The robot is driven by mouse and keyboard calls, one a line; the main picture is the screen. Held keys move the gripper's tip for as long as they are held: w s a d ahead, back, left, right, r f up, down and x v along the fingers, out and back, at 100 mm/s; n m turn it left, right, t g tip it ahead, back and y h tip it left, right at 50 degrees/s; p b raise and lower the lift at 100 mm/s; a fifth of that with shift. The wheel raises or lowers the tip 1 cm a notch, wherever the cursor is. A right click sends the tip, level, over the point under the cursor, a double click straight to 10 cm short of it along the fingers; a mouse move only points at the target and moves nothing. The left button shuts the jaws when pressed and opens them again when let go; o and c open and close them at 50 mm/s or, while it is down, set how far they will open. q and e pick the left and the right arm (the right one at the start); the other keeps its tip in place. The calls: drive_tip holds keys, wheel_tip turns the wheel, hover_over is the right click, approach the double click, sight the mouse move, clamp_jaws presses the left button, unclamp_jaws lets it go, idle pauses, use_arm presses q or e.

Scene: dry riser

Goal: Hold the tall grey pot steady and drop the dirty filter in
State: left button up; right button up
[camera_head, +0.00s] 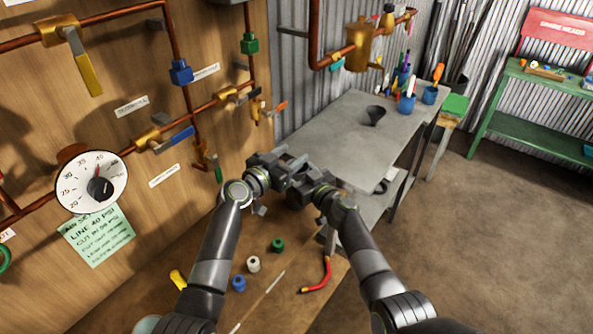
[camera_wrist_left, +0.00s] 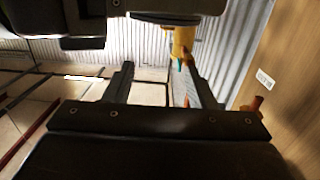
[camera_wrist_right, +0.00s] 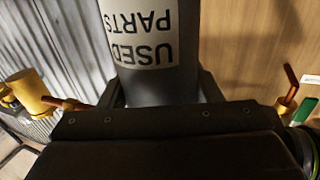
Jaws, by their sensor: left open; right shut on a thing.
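The tall grey pot (camera_wrist_right: 150,75) fills the middle of the right wrist view. Its white label reads "USED PARTS" and appears upside down there. My right gripper (camera_head: 302,190) is shut on the pot, with a finger on each side of it. In the head view I cannot make the pot out clearly behind my grippers. My left gripper (camera_head: 284,163) is close beside the right one. The left wrist view shows its fingers (camera_wrist_left: 160,87) apart with nothing between them. I cannot make out the dirty filter in any view.
A grey bench (camera_head: 345,125) behind my grippers carries a black funnel (camera_head: 375,114) and blue cups of tools (camera_head: 406,103). A wooden pipe board (camera_head: 130,130) with a gauge (camera_head: 92,182) stands at left. Small caps (camera_head: 253,264) and a red-handled tool (camera_head: 319,278) lie in front.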

use_arm(q)
drive_tip(key=v, duration=1.2)
use_arm(e)
drive_tip(key=o, duration=1.1)
drive_tip(key=shift+d, duration=0.1)
drive_tip(key=v, duration=1.2)
use_arm(q)
drive_tip(key=shift+d, duration=0.1)
